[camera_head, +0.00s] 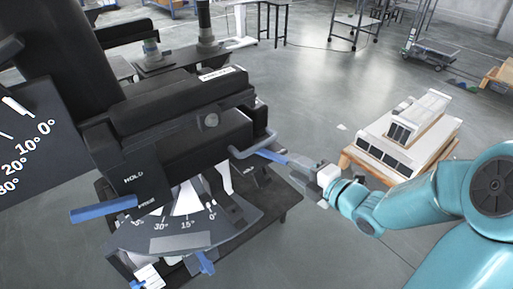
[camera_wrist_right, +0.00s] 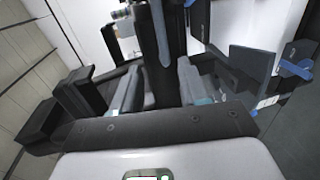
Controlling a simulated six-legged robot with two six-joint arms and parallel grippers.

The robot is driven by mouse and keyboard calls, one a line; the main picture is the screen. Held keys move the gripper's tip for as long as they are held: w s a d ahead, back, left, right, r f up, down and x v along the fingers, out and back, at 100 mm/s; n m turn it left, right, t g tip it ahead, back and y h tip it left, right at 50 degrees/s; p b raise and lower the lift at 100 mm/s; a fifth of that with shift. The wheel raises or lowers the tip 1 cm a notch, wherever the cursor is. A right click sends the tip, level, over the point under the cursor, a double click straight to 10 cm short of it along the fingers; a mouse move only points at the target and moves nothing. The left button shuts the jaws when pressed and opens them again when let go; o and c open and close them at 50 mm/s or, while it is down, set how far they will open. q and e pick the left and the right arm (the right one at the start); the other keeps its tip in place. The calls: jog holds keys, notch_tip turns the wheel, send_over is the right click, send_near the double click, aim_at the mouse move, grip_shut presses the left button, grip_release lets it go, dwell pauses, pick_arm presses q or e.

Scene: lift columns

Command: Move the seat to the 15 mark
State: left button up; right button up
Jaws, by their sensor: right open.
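In the head view the seat, a black padded block (camera_head: 180,103), sits on a dark frame (camera_head: 200,140). Below it a grey curved scale (camera_head: 165,236) shows several marks, with 15° near its right part and 0° at its right end. A blue clamp-like part (camera_head: 205,263) sits at the scale's lower edge. A bent grey-blue bar handle (camera_head: 262,150) sticks out at the frame's right side. My right gripper (camera_head: 287,160) is open at this handle; in the wrist view its fingers (camera_wrist_right: 158,88) stand either side of a dark bar. Contact cannot be told. My left gripper is not in view.
A blue lever (camera_head: 103,208) sticks out left of a panel reading HOLD. A second dark dial (camera_head: 25,140) stands at the left edge. A building model (camera_head: 410,132) stands on a wooden stand to the right. Open floor (camera_head: 310,85) lies behind.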

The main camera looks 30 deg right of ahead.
aim_at(261, 147)
jog(key=p+x, duration=0.1)
jog(key=x, duration=1.5)
jog(key=shift+a+p, duration=0.15)
jog(key=shift+p, duration=0.2)
jog(key=shift+f, duration=0.1)
grip_shut()
